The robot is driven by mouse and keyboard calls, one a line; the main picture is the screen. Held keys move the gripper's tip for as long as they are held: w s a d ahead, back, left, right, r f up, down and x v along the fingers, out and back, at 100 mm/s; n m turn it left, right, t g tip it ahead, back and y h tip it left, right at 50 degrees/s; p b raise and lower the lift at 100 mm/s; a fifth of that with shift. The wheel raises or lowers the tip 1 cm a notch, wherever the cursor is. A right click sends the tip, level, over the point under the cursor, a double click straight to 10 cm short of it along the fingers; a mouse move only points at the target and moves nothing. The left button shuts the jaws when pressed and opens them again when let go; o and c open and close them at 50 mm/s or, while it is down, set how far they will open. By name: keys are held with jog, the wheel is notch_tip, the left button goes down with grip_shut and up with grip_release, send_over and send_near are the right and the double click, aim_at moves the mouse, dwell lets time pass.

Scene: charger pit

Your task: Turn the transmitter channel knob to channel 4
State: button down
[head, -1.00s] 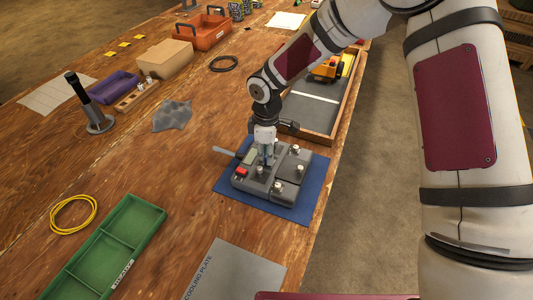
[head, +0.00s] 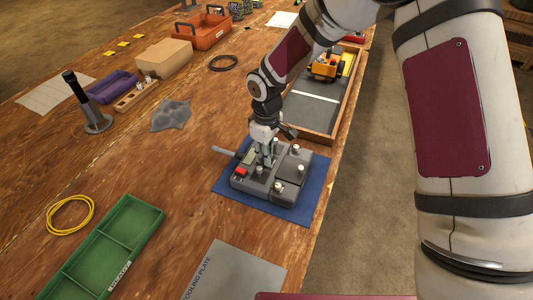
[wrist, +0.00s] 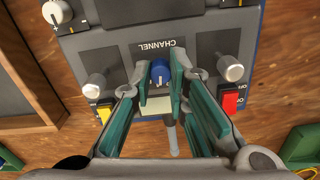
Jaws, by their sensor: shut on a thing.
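The transmitter (head: 290,185) is a grey box lying on a blue mat (head: 310,205) on the wooden table. In the wrist view its panel (wrist: 125,50) carries the upside-down word CHANNEL above a blue knob (wrist: 160,71). My gripper (wrist: 160,88) is shut on the blue knob, with one teal-padded finger on each side of it. In the head view my gripper (head: 266,158) comes down onto the top of the transmitter and hides the knob. The channel numbers and the knob's pointer are too small or covered to read.
Silver knobs, a red switch (wrist: 230,102) and a yellow switch (wrist: 104,113) flank the channel knob. A wooden-framed tray (head: 320,105) with an orange toy vehicle stands behind the mat. A green tray (head: 115,245) and a grey cooling plate (head: 230,272) lie nearer.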

jog(key=shift+m, duration=0.6)
jog(key=c, duration=1.5)
grip_release()
jog(key=shift+c, duration=0.2)
notch_tip(320, 180, up, 12)
